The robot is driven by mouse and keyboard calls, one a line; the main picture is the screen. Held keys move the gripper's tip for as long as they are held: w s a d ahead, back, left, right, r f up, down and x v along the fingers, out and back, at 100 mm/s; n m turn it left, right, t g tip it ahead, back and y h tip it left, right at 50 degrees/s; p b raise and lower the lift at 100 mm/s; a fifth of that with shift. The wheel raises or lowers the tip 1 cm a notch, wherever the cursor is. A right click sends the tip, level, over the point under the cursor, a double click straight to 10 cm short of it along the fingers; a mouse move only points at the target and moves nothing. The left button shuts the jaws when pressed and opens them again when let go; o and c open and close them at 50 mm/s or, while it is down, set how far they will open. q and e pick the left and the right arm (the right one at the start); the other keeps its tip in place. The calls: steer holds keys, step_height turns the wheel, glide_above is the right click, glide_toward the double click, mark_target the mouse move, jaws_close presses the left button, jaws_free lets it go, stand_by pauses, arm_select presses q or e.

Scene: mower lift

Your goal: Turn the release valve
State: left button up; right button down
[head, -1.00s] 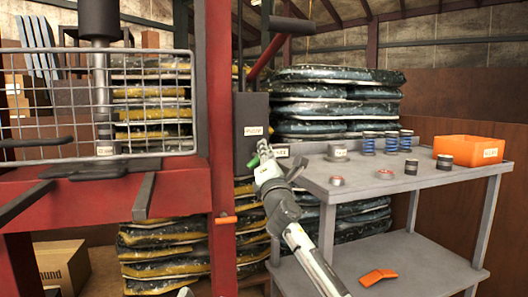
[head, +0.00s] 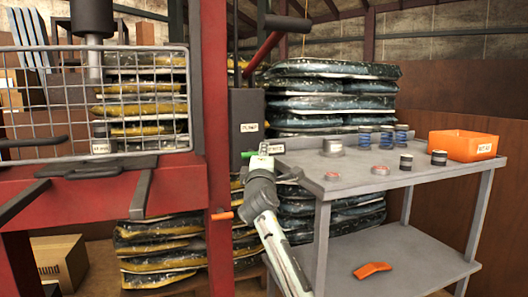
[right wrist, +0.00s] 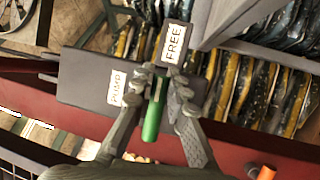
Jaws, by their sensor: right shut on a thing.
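The release valve is a green handle (right wrist: 153,112) on the dark pump block, seen between my fingers in the right wrist view. A bit of green (head: 247,154) also shows left of my gripper in the head view. My right gripper (right wrist: 160,88) is shut on the green handle, one finger on each side; it also shows in the head view (head: 258,160). A FREE label (right wrist: 173,42) lies just above the handle and a PUMP label (right wrist: 116,88) to its left. The handle's pivot is hidden. My left gripper is out of view.
The pump block (head: 246,112) stands beside the red press frame (head: 219,100) with its mesh guard (head: 60,100). A grey cart (head: 400,180) stands close on the right, bearing springs, small cylinders and an orange bin (head: 463,145). Stacked bags (head: 330,95) stand behind.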

steer(key=shift+f, duration=0.1)
stand_by(0.4)
steer(key=c, duration=1.5)
jaws_free()
steer(key=shift+s, duration=0.1)
steer(key=v, duration=1.1)
steer(key=shift+s, duration=0.45)
